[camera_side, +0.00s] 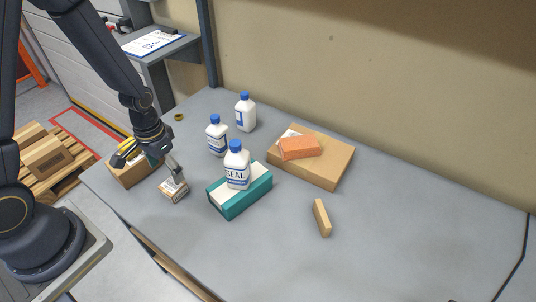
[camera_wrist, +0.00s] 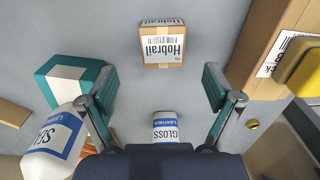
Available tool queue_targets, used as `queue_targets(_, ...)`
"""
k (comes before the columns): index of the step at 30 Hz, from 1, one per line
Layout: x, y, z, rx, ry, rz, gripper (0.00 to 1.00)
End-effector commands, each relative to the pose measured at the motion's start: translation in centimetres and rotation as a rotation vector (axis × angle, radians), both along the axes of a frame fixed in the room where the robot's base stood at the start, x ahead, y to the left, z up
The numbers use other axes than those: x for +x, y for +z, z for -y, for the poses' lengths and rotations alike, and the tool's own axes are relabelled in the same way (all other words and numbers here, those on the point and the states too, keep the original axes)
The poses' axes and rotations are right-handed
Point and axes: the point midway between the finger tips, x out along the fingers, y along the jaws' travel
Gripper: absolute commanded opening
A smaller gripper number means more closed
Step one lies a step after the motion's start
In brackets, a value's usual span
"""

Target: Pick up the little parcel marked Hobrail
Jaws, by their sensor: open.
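The little parcel marked Hobrail (camera_wrist: 163,43) is a small brown box with a white label, lying on the grey table. In the wrist view it is at the top middle, ahead of my gripper (camera_wrist: 162,95) and between the lines of its fingers. My gripper is open and empty. In the side view my gripper (camera_side: 176,178) is low over the parcel (camera_side: 173,194) and covers part of it. I cannot tell from the side view whether a finger touches the parcel.
A teal box (camera_side: 246,194) with a SEAL bottle (camera_side: 237,168) on it stands right of the parcel. A larger brown box (camera_side: 127,173) is close on its left. Two white bottles (camera_side: 217,138) (camera_side: 245,112) stand behind. A flat carton (camera_side: 333,165) bears an orange packet (camera_side: 299,148). The right table is mostly clear.

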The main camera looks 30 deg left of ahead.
Motion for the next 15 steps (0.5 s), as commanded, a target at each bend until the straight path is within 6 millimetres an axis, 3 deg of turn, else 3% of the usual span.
queue_targets(3, 0.0, -1.6, 0.0, -0.001, 0.000, -0.003, 0.90)
queue_targets(8, 0.0, -2.6, 0.0, 0.000, 0.000, 0.000, 0.90)
queue_targets(15, 0.0, -6.1, -0.4, -0.001, 0.000, -0.002, 0.90)
